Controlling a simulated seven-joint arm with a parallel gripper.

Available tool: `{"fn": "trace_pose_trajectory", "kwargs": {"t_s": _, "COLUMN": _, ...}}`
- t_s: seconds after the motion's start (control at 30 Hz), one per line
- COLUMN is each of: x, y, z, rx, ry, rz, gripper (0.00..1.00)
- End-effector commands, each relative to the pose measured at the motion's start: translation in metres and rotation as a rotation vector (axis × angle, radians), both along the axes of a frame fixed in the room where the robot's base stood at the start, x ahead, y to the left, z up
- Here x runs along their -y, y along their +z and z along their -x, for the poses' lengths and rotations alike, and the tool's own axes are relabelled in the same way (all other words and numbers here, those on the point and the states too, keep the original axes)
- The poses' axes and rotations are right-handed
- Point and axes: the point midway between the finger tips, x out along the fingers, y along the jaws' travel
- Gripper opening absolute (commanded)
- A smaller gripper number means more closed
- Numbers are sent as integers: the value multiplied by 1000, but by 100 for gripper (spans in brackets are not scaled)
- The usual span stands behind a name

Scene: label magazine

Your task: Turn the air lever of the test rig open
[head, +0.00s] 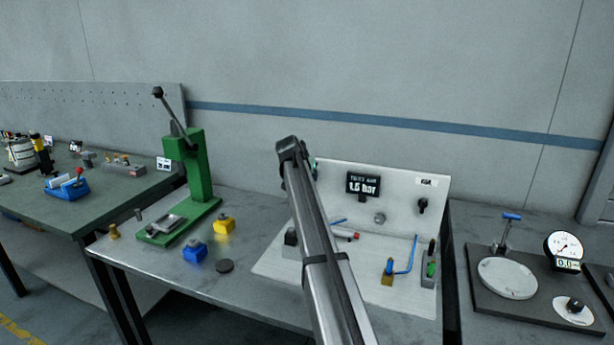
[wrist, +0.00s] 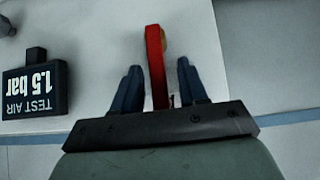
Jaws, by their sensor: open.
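The test rig (head: 398,197) is a pale base with an upright back panel. Its display (head: 363,184) reads TEST AIR and 1.5 bar; it also shows upside down in the wrist view (wrist: 33,88). The red air lever (wrist: 155,62) runs between my gripper's two dark fingers in the wrist view, with a brass-coloured part at its far end. My gripper (wrist: 158,72) is open, with a finger on each side of the lever and gaps visible on both sides. In the head view a small red end (head: 355,236) shows beside my arm, which hides the gripper and much of the valve.
A blue pipe (head: 409,262) and a black knob (head: 422,205) are on the rig's right side. A gauge stand (head: 564,248) is at the right.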

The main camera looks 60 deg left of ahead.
Motion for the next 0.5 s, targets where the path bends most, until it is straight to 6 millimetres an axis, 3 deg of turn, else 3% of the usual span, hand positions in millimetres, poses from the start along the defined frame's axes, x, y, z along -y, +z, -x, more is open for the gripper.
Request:
{"fn": "trace_pose_trajectory", "kwargs": {"t_s": 0.17, "x": 9, "y": 11, "z": 8, "rx": 0, "ry": 0, "rz": -2, "gripper": 43}}
{"fn": "trace_pose_trajectory", "kwargs": {"t_s": 0.5, "x": 41, "y": 56, "z": 41, "rx": 0, "ry": 1, "rz": -1, "gripper": 43}}
